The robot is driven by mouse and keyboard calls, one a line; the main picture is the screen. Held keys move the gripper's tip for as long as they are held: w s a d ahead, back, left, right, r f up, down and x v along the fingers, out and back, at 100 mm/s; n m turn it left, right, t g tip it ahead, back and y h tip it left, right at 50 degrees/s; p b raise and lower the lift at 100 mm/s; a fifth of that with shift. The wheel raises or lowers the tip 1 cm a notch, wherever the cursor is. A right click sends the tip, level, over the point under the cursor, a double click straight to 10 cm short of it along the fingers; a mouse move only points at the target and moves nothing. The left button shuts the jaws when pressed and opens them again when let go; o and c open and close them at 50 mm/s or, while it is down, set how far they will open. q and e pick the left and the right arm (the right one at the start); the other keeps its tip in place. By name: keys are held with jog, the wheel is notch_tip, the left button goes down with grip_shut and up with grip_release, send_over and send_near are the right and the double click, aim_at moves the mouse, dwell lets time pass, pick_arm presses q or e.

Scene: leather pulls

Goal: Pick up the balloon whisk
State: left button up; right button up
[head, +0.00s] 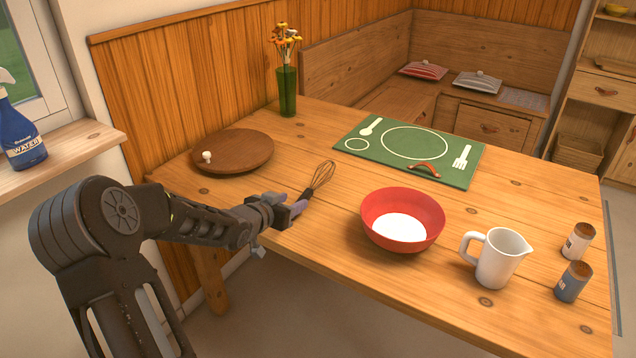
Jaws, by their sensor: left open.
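The balloon whisk (321,178) lies on the wooden table, left of the red bowl. Its wire loops point up and to the right, and its dark handle points down-left toward my left gripper. My left gripper (297,206) is open at the handle's end, low by the table's left front edge. The gripper partly covers the handle end, and I cannot tell whether the handle is between the fingers or touching them. My right gripper is not in view.
A red bowl (402,217) with white contents, a white jug (501,258) and two small jars (576,262) stand to the right. The tabletop around the whisk is clear.

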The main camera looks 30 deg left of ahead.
aim_at(302, 197)
pick_arm(q)
jog(key=shift+w+f, duration=0.25)
jog(key=shift+w, duration=0.25)
jog(key=b+x, duration=0.1)
jog(key=x, duration=0.4)
jog(key=shift+w+f, duration=0.1)
jog(key=shift+w, duration=0.05)
jog(key=shift+c, duration=0.3)
grip_shut()
dwell(0.3)
